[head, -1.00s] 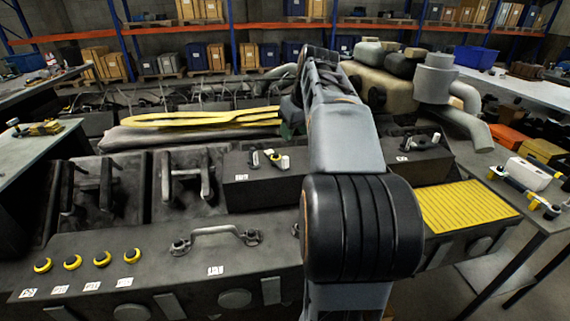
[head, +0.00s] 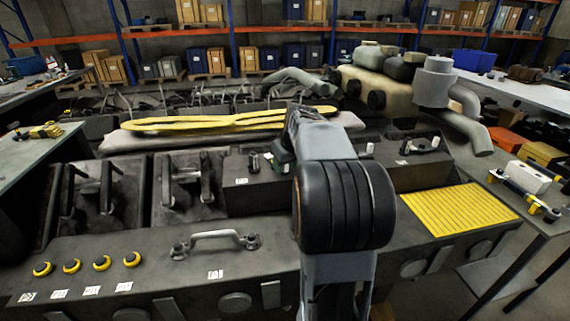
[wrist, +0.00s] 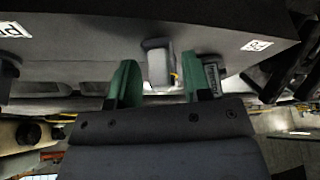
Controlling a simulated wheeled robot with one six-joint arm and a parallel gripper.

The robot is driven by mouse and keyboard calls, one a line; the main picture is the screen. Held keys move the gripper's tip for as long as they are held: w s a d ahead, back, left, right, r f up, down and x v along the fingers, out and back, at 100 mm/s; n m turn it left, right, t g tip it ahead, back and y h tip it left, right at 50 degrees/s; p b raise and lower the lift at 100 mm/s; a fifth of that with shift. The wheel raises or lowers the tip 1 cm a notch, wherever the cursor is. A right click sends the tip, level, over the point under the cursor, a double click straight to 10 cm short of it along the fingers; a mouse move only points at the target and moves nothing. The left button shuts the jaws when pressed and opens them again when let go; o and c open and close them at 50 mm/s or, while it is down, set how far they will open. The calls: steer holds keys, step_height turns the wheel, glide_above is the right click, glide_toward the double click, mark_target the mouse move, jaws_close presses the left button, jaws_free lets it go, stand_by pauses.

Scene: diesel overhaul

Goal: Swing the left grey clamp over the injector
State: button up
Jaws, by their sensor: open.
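My gripper shows in the wrist view (wrist: 164,78) as two green fingers, spread apart. A grey upright block, likely the left grey clamp (wrist: 156,60), stands between them, with a small yellow mark beside it. I cannot tell whether a finger touches it. A dark ribbed part (wrist: 212,76) shows by the right finger; I cannot tell whether it is the injector. In the head view my gripper (head: 281,154) is mostly hidden behind my arm, at the dark block (head: 245,196). A small dark upright part (head: 254,163) stands left of it on that block.
Yellow slings (head: 230,122) lie behind the block. A grey handle (head: 215,236) and several yellow-ringed knobs (head: 72,266) are on the front ledge. A yellow grated plate (head: 458,208) lies to the right. A white-topped part (head: 435,142) stands on the right block.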

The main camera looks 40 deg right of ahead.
steer(key=shift+f, duration=0.1)
steer(key=shift+c, duration=0.3)
steer(key=c, duration=0.6)
steer(key=n, duration=0.1)
steer(key=d+n+y, duration=0.1)
steer(key=shift+d+n, duration=0.25)
steer(key=shift+n, duration=0.15)
steer(key=n, duration=0.1)
steer(key=d+n+y+p, duration=0.1)
steer(key=n, duration=0.1)
steer(key=shift+w+d+n+g+y, duration=0.3)
steer(key=shift+w, duration=0.05)
steer(key=n+p, duration=0.1)
steer(key=w+d+n+y, duration=0.1)
steer(key=n, duration=0.1)
steer(key=shift+d+g+p, duration=0.15)
steer(key=shift+g+p, duration=0.25)
steer(key=shift+w+d+n+g+y+p, duration=0.15)
steer(key=shift+w+n+g+p, duration=0.2)
steer(key=shift+n, duration=0.35)
steer(key=shift+w+d+n+g+y+p, duration=0.1)
steer(key=shift+d+n+p, duration=0.05)
steer(key=shift+n+p, duration=0.45)
steer(key=shift+w+d+n+g+y+p, duration=0.15)
steer(key=shift+w+n+p, duration=0.15)
steer(key=shift+n, duration=0.5)
